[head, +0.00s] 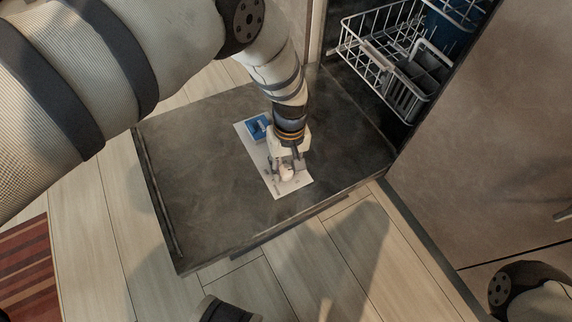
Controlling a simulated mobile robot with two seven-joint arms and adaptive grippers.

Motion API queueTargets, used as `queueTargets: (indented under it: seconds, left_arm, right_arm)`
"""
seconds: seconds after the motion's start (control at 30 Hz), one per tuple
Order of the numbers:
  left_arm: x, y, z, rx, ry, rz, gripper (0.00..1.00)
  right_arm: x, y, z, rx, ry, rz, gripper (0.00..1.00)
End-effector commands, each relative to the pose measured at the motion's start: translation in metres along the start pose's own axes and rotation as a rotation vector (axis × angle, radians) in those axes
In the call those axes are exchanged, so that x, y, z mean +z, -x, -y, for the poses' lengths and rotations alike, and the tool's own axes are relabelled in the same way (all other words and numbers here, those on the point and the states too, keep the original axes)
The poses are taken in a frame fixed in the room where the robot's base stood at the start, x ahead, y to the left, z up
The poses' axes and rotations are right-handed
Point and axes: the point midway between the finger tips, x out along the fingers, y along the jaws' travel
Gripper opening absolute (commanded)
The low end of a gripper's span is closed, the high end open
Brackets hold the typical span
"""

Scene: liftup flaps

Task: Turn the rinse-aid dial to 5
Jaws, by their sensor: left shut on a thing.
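My left arm reaches in from the left and down to the open dishwasher door (215,160). A white dispenser panel (254,150) with a blue compartment (258,127) is set in the door. My left gripper (286,174) is at the lower part of this panel, shut on a small white rounded part there, which appears to be the rinse-aid dial (287,172). The gripper covers much of it, and no numbers on it are readable. My right gripper is not clearly in view.
A white wire rack (385,55) with a grey basket (408,92) is in the dishwasher at upper right. A cabinet front (490,130) stands at right. Pale wood floor (110,230) lies around the door, with a striped rug (30,270) at lower left.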

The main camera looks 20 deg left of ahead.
Motion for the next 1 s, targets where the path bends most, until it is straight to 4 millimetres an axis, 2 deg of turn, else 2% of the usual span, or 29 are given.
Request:
queueTargets:
  seconds: [0.6, 1.0]
  left_arm:
    - [0.0006, -0.0012, 0.0008, -0.037, -0.559, 0.003, 0.05]
    - [0.0006, -0.0011, 0.0008, -0.05, -0.78, 0.003, 0.05]
  right_arm:
    - [-0.0006, -0.0017, -0.0001, 0.0, 0.0, 0.005, 0.4]
    - [-0.0008, -0.0021, -0.0002, 0.0, 0.001, 0.006, 0.4]
